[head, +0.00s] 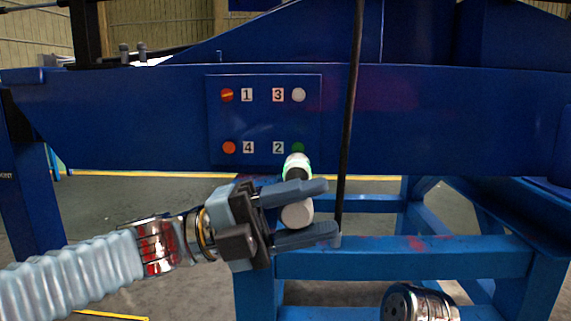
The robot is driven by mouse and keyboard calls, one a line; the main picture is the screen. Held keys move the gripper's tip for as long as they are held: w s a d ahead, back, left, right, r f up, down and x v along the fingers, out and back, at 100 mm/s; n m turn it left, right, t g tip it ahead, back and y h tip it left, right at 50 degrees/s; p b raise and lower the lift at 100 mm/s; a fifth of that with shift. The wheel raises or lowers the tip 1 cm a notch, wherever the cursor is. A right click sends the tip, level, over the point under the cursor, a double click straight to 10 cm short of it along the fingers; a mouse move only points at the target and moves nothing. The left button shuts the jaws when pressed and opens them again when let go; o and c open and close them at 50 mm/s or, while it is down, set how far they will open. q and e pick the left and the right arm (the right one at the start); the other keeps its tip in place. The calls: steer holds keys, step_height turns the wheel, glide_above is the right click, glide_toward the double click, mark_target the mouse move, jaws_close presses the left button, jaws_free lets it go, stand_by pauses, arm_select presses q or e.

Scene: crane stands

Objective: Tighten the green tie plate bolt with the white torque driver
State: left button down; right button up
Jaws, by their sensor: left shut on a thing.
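The blue tie plate (264,118) carries bolts beside number labels. The green bolt (298,147) is at its lower right by label 2, partly covered by the driver's tip. The white torque driver (297,214) is between the fingers of my left gripper (305,213), which is shut on it. The driver points up and away toward the green bolt, with a pale, green-tinted front end at the bolt. I cannot tell whether it is seated on the bolt. My right gripper is not in view; only a metallic link of mine shows at the bottom right.
Other bolts on the plate are an orange one (227,95) by 1, a white one (298,95) by 3 and an orange-red one (229,147) by 4. A dark vertical rod or cable (350,120) hangs just right of the driver. Blue stand beams (400,265) lie below.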

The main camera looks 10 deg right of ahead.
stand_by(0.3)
arm_select(q)
steer(key=shift+b, duration=0.3)
steer(key=shift+w+r+p, duration=0.1)
steer(key=shift+w+p, duration=0.1)
steer(key=shift+p, duration=0.1)
steer(key=shift+w+d+p, duration=0.25)
steer(key=shift+w+p, duration=0.1)
steer(key=shift+w, duration=0.3)
steer(key=shift+w+d+p, duration=0.25)
steer(key=shift+w+p, duration=0.15)
steer(key=shift+w, duration=0.4)
steer(key=shift+w+d+p, duration=0.2)
steer(key=shift+w+p, duration=0.2)
steer(key=shift+w, duration=0.4)
steer(key=shift+w+d, duration=0.1)
steer(key=shift+w, duration=0.2)
steer(key=shift+w+d+p, duration=0.2)
steer(key=shift+w+p, duration=0.3)
steer(key=shift+w, duration=0.35)
steer(key=shift+w+d+b, duration=0.1)
steer(key=shift+w+b, duration=0.15)
steer(key=shift+b, duration=0.15)
stand_by(2.8)
